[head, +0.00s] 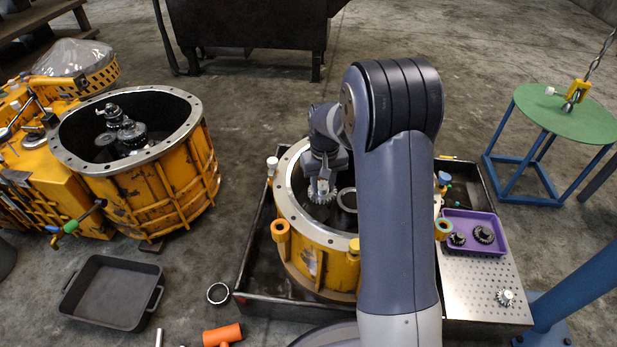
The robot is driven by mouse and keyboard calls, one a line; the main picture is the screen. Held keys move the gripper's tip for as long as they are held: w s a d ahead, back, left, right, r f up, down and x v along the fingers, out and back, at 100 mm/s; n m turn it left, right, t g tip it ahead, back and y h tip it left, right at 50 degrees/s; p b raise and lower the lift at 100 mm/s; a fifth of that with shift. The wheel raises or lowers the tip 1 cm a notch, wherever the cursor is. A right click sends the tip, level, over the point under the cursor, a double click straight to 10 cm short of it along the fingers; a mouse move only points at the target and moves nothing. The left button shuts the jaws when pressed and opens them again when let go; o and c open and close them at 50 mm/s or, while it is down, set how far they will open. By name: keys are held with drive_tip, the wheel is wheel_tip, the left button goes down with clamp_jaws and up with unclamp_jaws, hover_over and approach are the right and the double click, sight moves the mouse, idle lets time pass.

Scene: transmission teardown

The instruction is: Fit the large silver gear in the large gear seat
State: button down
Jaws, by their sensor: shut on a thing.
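The large silver gear (321,196) is toothed and hangs under my gripper (322,180), inside the open top of the middle yellow housing (318,262). My gripper points down into this housing and its jaws are closed on the gear. A pale ring (348,200) shows inside the housing, just right of the gear and partly behind my arm. I cannot make out which part is the large gear seat, nor whether the gear touches anything below. My arm hides the housing's right side.
The housing stands in a dark tray (262,300). At right, a purple tray (462,217) holds dark gears, and a small silver gear (506,297) lies on a perforated plate (470,280). Another yellow housing (160,195) stands left, a black pan (112,290) and orange mallet (222,335) in front.

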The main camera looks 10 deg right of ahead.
drive_tip(key=shift+w+f+n+b, duration=0.35)
drive_tip(key=shift+w+f+b, duration=0.35)
drive_tip(key=shift+w+f, duration=1.5)
drive_tip(key=shift+w+f+n+b, duration=0.4)
drive_tip(key=shift+w+f+b, duration=0.45)
drive_tip(key=shift+f, duration=2.5)
drive_tip(key=shift+w+f+n+b, duration=0.45)
drive_tip(key=shift+w+f, duration=1.3)
drive_tip(key=shift+f, duration=1)
drive_tip(key=shift+f, duration=0.15)
drive_tip(key=shift+f+b, duration=1.05)
drive_tip(key=shift+f, duration=0.45)
drive_tip(key=shift+f+b, duration=0.35)
drive_tip(key=shift+f, duration=0.2)
drive_tip(key=c, duration=0.9)
unclamp_jaws()
drive_tip(key=shift+c, duration=0.2)
drive_tip(key=shift+s, duration=0.1)
